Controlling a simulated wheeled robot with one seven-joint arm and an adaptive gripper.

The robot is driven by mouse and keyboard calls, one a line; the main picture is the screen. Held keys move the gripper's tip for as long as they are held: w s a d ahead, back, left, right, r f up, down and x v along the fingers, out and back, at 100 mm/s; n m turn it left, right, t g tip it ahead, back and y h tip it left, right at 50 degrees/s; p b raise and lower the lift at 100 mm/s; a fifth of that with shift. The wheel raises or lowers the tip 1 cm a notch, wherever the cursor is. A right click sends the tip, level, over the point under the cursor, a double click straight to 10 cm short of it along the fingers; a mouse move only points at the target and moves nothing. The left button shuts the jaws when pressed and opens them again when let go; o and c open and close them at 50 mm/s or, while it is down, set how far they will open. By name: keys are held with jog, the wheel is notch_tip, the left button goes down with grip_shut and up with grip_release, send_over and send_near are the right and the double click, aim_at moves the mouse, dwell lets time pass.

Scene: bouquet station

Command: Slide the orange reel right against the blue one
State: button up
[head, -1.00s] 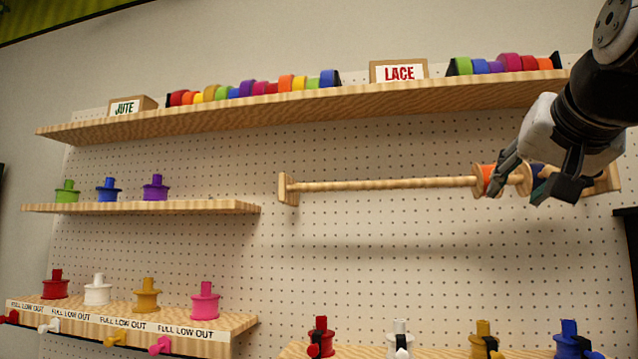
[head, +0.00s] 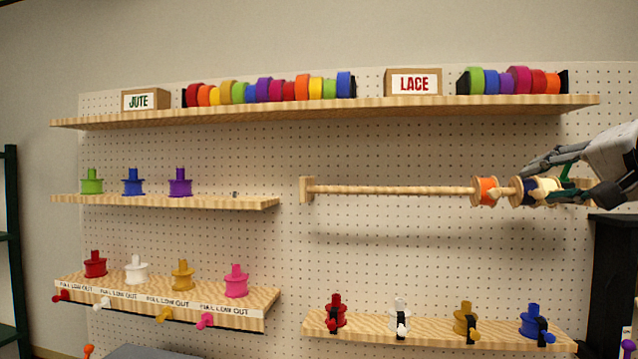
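The orange reel (head: 487,191) hangs on the horizontal wooden rod (head: 390,190), toward its right end. The dark blue reel (head: 518,191) is just to its right on the same rod, with a small gap between their wooden flanges. My gripper (head: 548,186) comes in from the right edge. Its fingers are spread, one above and one lower, in front of the blue reel and a cream reel (head: 545,190) to the right of it. No finger appears to touch the orange reel. The fingers partly hide the blue and cream reels and the rod's right end.
The rod is bare left of the orange reel, up to its left bracket (head: 307,190). A long shelf (head: 330,111) with ribbon rolls runs above. A lower shelf (head: 430,330) with several spools stands below. A black post (head: 612,270) is at lower right.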

aim_at(499, 192)
jog(key=p+x, duration=0.1)
jog(key=x, duration=1.2)
jog(key=shift+c, duration=0.3)
